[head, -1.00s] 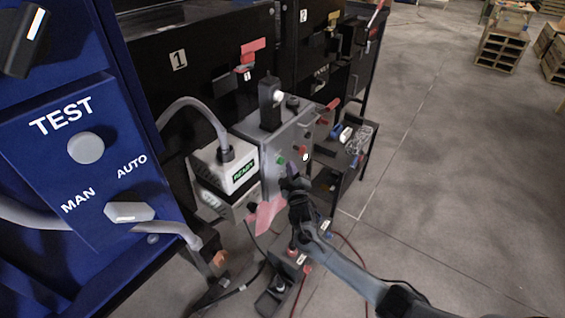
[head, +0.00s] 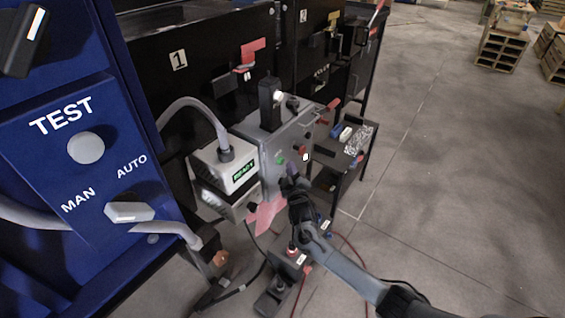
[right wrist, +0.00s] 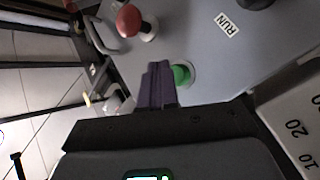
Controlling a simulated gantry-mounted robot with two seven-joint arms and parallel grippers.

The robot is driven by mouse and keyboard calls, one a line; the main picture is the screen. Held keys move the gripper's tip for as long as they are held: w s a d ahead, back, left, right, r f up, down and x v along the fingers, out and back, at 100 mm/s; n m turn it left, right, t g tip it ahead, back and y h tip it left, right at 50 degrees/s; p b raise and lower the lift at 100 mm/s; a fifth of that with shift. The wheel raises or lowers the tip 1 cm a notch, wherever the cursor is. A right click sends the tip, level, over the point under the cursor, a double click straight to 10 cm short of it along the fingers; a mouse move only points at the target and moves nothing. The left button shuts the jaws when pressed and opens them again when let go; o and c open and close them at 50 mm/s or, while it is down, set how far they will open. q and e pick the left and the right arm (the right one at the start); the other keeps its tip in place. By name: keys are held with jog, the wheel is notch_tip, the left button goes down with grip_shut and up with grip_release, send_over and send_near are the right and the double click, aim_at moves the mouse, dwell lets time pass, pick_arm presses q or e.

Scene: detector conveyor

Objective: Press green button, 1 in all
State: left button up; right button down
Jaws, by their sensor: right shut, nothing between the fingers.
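The green button (head: 280,160) sits on the front of a grey control box (head: 272,148). In the right wrist view the round green button (right wrist: 181,75) is beside the purple fingertips, partly covered by them. My right gripper (head: 291,172) is shut and empty, its tips just in front of the box below and right of the button. In the right wrist view its fingers (right wrist: 156,78) are together and point toward the panel. I cannot tell whether they touch it. My left gripper is not in view.
A red mushroom button (right wrist: 130,20) and a RUN label (right wrist: 227,24) are on the same panel. A white unit with a READY display (head: 243,171) stands left of the box. A blue TEST panel (head: 85,190) fills the left. Open floor (head: 460,170) lies right.

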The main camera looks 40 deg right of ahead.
jog(key=shift+w, duration=0.15)
jog(key=shift+w+a, duration=0.1)
jog(key=shift+w, duration=0.2)
dwell(0.7)
